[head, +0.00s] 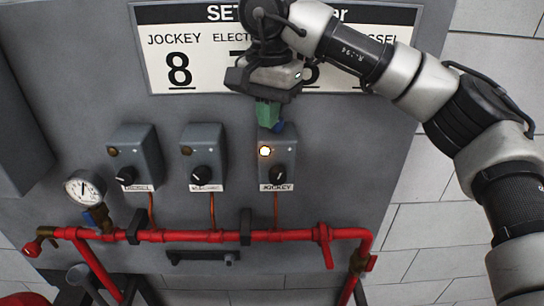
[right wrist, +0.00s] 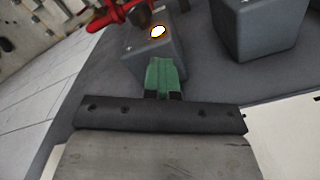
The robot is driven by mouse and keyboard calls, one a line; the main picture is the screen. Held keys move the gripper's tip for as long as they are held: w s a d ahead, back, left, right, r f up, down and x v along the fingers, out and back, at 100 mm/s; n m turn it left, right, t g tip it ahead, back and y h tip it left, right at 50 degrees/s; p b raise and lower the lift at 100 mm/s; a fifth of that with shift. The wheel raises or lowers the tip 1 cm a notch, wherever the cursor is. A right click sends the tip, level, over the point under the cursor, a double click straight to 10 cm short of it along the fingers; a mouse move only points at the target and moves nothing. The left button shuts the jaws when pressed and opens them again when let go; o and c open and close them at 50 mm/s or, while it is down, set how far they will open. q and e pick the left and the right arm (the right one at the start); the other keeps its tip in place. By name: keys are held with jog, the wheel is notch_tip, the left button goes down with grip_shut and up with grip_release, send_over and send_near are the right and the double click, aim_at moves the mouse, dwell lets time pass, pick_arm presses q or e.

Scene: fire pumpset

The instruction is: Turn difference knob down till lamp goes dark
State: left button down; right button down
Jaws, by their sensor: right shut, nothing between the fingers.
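Three grey switch boxes sit on the panel, labelled diesel (head: 136,150), electric (head: 203,150) and jockey (head: 290,152). Each has a small lamp and a black knob. The jockey lamp (head: 265,151) glows bright; it also shows lit in the right wrist view (right wrist: 158,31). The other two lamps are dull. The jockey knob (head: 279,175) is below its lamp. No knob is visibly labelled "difference". My right gripper (head: 270,122) is shut and empty, its green fingertips at the jockey box's top edge, above lamp and knob. Contact with the box cannot be told. My left gripper is out of view.
A white setting sign (head: 160,50) above reads 8 under jockey; my right arm hides part of it. A pressure gauge (head: 84,189) is at the left. A red pipe (head: 200,236) with valves runs below the boxes. The panel between boxes and pipe holds only thin copper tubes.

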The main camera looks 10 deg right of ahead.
aim_at(273, 137)
jog(key=shift+d+f, duration=0.1)
jog(key=shift+f, duration=0.55)
jog(key=r+p, duration=0.1)
jog(key=r, duration=0.1)
jog(key=r+p, duration=0.2)
jog(key=d+r+p, duration=0.1)
jog(key=r, duration=0.1)
jog(key=shift+p, duration=0.4)
jog(key=shift+a+r, duration=0.15)
jog(key=shift+r, duration=0.1)
jog(key=shift+a, duration=0.25)
jog(key=shift+w+d, duration=0.1)
jog(key=shift+d, duration=0.1)
